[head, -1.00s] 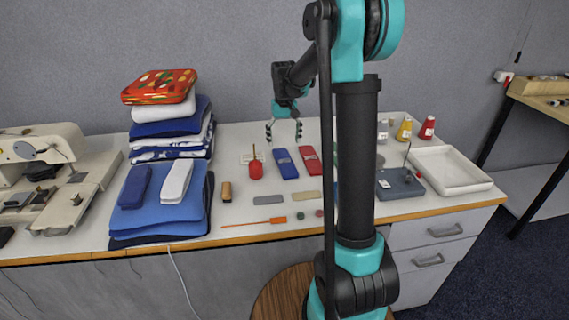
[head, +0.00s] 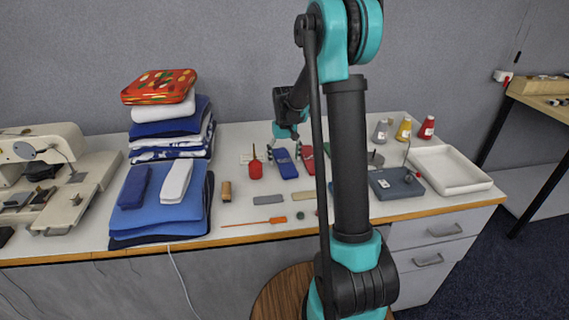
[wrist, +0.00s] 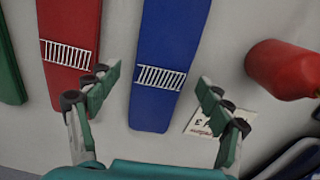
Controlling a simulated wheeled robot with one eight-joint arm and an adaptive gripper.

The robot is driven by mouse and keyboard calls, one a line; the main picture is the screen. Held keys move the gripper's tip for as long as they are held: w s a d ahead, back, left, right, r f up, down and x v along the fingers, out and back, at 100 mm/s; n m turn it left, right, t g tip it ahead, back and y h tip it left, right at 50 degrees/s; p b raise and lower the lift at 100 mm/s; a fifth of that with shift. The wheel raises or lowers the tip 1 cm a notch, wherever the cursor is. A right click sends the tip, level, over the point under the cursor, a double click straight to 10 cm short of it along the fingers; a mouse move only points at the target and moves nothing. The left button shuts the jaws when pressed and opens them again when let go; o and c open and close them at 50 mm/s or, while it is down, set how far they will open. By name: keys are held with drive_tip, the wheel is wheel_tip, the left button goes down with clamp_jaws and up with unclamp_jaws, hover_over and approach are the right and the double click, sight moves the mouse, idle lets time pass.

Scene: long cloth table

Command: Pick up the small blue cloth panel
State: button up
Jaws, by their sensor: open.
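The small blue cloth panel (head: 286,166) lies flat on the table beside a red one. In the wrist view the blue panel (wrist: 168,50) is long, with a white stitched ladder-like mark across it. My gripper (head: 285,153) is low over the panel's far part in the head view. In the wrist view my gripper (wrist: 158,88) is open, with one finger to each side of the blue panel's near end. The jaws hold nothing. Whether the fingertips touch the table, I cannot tell.
A red panel (wrist: 68,45) lies close on one side, with a green one (wrist: 8,70) beyond. A red bottle (wrist: 283,70) and a printed card (wrist: 215,120) are on the other side. Folded cloth stacks (head: 160,215) stand at left, a white tray (head: 455,175) at right.

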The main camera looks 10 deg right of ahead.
drive_tip(key=c, duration=1.3)
drive_tip(key=shift+o, duration=0.2)
drive_tip(key=shift+r, duration=0.15)
